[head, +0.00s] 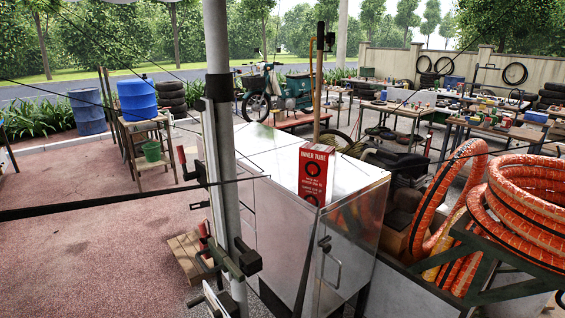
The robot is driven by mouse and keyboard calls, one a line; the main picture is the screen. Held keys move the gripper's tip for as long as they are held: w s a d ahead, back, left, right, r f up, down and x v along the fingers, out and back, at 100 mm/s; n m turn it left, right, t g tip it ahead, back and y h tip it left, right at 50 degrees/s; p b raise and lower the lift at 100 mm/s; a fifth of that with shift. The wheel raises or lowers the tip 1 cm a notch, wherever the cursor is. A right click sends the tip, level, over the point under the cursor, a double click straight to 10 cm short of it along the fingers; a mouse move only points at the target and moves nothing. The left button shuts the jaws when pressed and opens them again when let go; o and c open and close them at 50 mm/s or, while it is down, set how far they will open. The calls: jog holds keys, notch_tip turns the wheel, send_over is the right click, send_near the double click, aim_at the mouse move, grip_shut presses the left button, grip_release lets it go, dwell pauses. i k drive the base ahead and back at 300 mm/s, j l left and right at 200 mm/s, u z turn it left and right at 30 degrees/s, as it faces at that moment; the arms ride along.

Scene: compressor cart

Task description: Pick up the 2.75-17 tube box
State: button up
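The smaller lettering is too small to read, so I cannot confirm the 2.75-17 size. Nothing is seen touching the box's front. I cannot make out my gripper anywhere in the head view.
A grey upright pole (218,120) stands left of the case, with dark fittings low on it. Thick orange hose coils (520,215) on a green frame fill the right. A wooden post (319,85) rises behind the box. Open paving (90,230) lies left.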

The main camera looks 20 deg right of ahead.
aim_at(316, 161)
jog(key=i+l+u, duration=0.3)
jog(key=l+u, duration=0.3)
jog(key=i+l+u, duration=0.3)
jog(key=l, duration=0.25)
jog(key=l+u, duration=0.3)
jog(key=l, duration=0.15)
